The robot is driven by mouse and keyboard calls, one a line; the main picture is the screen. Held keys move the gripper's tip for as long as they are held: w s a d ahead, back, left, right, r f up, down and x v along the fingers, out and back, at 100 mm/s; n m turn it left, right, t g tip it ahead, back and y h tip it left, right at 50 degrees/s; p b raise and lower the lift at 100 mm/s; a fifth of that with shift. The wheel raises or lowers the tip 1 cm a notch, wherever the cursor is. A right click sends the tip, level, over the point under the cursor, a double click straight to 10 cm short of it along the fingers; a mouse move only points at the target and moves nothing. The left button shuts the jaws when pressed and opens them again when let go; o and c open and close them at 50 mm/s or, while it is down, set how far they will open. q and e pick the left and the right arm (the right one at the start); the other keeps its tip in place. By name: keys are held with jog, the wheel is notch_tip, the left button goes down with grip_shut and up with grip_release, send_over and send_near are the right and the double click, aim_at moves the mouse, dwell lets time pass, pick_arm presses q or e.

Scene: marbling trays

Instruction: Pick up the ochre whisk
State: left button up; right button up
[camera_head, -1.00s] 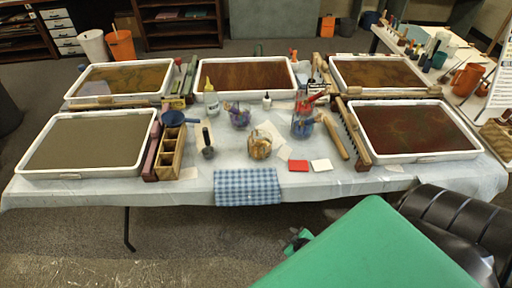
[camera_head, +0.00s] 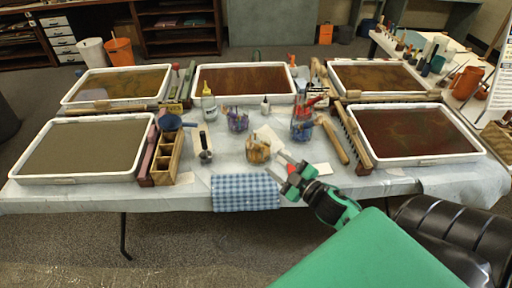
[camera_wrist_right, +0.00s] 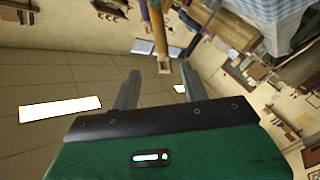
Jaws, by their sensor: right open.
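A clear jar (camera_head: 258,151) with ochre-coloured pieces stands near the table's front middle, in the head view. The ochre whisk cannot be told apart with certainty at this size. My right gripper (camera_head: 273,163) is open and empty, its fingers pointing left just right of and in front of this jar. In the right wrist view, the gripper (camera_wrist_right: 160,68) shows two spread fingers. An ochre-brown stick-like thing (camera_wrist_right: 158,30) shows beyond the fingertips; I cannot tell what it is. My left gripper is out of view.
Jars with purple and blue (camera_head: 238,121) and red and blue things (camera_head: 302,128) stand farther back. A wooden divided box (camera_head: 166,160) is at left. A blue checked cloth (camera_head: 245,192) hangs over the front edge. Wide trays, one at right (camera_head: 475,154), fill the sides and back.

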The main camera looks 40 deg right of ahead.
aim_at(254, 148)
jog(key=w, duration=0.5)
jog(key=shift+w+a+p, duration=0.3)
jog(key=shift+w+a, duration=0.05)
jog(key=shift+w, duration=0.3)
jog(key=shift+w+a, duration=0.1)
jog(key=shift+w, duration=0.2)
jog(key=w, duration=0.2)
jog(key=w+p, duration=0.1)
jog(key=w, duration=0.1)
jog(key=shift+a+f, duration=0.2)
jog(key=shift+a, duration=0.05)
jog(key=shift+w, duration=0.4)
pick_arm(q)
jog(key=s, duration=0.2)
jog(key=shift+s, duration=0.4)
pick_arm(e)
jog(key=shift+c, duration=0.5)
